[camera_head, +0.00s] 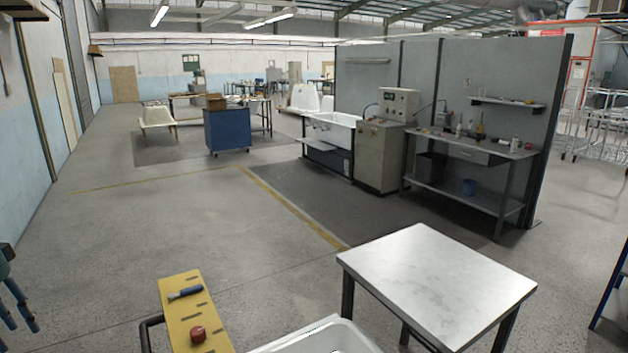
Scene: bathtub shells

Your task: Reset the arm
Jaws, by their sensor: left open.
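My left gripper (21,326) shows at the left edge of the head view, dark with blue fingers pointing down. It is open and empty, hanging apart from everything, over open floor. The rest of the left arm is outside the picture. My right gripper is not in view.
Below me are a yellow board (186,315) with a blue-handled tool (185,293) and red object (197,335), a white shell (345,341) cut by the bottom edge, and a bare metal table (440,275). A workbench (470,148) stands farther back. The floor at left is clear.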

